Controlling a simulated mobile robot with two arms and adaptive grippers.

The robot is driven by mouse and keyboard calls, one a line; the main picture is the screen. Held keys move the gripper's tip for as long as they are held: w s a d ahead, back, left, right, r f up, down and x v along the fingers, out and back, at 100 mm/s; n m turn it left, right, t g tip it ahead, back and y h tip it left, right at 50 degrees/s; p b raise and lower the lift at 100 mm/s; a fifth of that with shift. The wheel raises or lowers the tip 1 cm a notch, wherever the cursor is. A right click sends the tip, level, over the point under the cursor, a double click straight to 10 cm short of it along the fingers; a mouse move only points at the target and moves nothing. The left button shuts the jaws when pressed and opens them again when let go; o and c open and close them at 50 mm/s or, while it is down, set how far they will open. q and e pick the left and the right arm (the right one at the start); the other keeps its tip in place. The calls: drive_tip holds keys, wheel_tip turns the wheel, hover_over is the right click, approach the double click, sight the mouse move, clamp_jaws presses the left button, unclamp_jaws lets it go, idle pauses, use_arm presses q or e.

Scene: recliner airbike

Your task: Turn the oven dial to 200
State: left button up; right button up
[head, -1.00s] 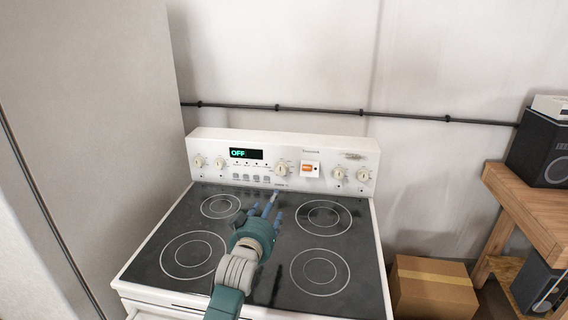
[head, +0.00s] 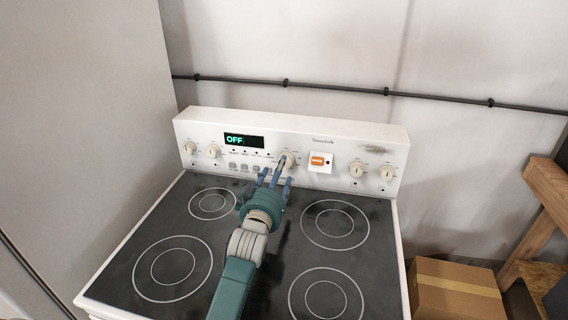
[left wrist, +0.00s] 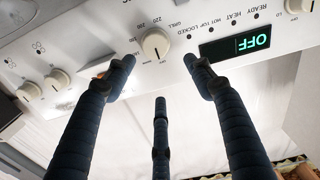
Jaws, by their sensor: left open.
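The oven dial (head: 288,158) is a round cream knob on the stove's back panel, right of the green display (head: 243,141), which reads OFF. In the left wrist view the panel appears upside down. In the wrist view the fingertips (left wrist: 161,82) lie around and below the dial, with no clear contact. My right gripper is not in view.
Other knobs (head: 357,170) sit at both ends of the panel, and an orange switch (head: 319,161) is just right of the dial. The black glass cooktop (head: 265,275) is clear beneath my arm. A cardboard box (head: 455,292) stands right of the stove.

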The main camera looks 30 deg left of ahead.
use_arm(q)
wheel_tip(320, 180, down, 2)
drive_tip(key=shift+f, duration=0.25)
drive_tip(key=p+x, duration=0.1)
drive_tip(key=x, duration=0.6)
drive_tip(key=shift+w+r, duration=0.3)
drive_tip(key=shift+w, duration=0.1)
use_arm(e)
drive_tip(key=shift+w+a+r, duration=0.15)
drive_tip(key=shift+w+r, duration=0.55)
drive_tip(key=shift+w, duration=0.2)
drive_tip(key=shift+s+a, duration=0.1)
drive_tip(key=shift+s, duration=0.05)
use_arm(q)
drive_tip(key=c, duration=1.1)
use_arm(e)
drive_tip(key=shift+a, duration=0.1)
